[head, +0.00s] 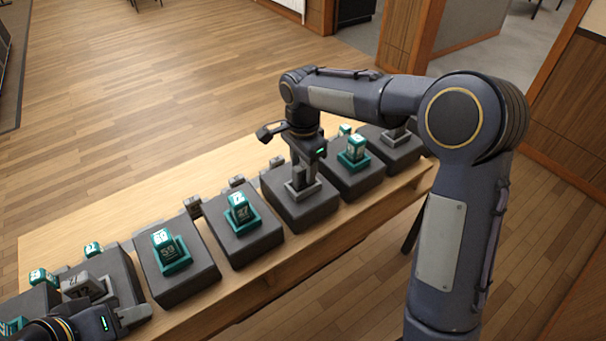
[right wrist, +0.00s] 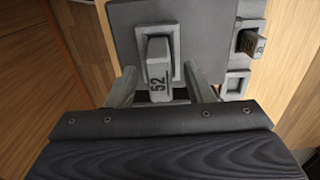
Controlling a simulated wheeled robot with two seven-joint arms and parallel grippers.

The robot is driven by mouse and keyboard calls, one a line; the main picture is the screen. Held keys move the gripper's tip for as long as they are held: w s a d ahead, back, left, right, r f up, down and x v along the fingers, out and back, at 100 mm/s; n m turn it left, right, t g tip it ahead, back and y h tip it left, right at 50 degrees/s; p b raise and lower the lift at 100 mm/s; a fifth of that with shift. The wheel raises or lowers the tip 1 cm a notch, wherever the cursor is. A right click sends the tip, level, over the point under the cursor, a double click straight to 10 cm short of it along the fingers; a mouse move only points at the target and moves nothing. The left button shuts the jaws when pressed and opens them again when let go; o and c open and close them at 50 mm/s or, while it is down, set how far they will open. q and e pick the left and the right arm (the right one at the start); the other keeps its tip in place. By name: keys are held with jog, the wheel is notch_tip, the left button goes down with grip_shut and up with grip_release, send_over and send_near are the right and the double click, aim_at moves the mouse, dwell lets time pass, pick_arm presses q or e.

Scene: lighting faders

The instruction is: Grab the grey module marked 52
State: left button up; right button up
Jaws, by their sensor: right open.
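The grey module marked 52 (right wrist: 157,68) stands in a light grey square frame on a dark block in the right wrist view. My right gripper (right wrist: 161,84) is open, with one finger on each side of the module and gaps visible beside it. In the head view my right gripper (head: 303,168) points down over the same dark block (head: 307,211), largely hiding the module. My left gripper (head: 128,316) is at the lower left of the head view, partly cut off; its jaws are unclear.
Neighbouring dark blocks carry teal modules, one marked 53 (head: 168,246), one marked 37 (head: 240,210) and one to the right (head: 354,150). Another grey module (head: 83,284) is near my left gripper. Small tags stand behind the blocks on the wooden table (head: 130,213).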

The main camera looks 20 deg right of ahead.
jog(key=shift+f, duration=0.5)
grip_shut()
jog(key=shift+r, duration=0.15)
jog(key=shift+r, duration=0.6)
jog(key=w+a+r+p, duration=0.1)
jog(key=w+r+p, duration=0.4)
jog(key=w+r, duration=0.6)
jog(key=w, duration=0.2)
jog(key=shift+w+a+r, duration=0.25)
jog(key=shift+w+r, duration=0.05)
jog(key=shift+w, duration=0.1)
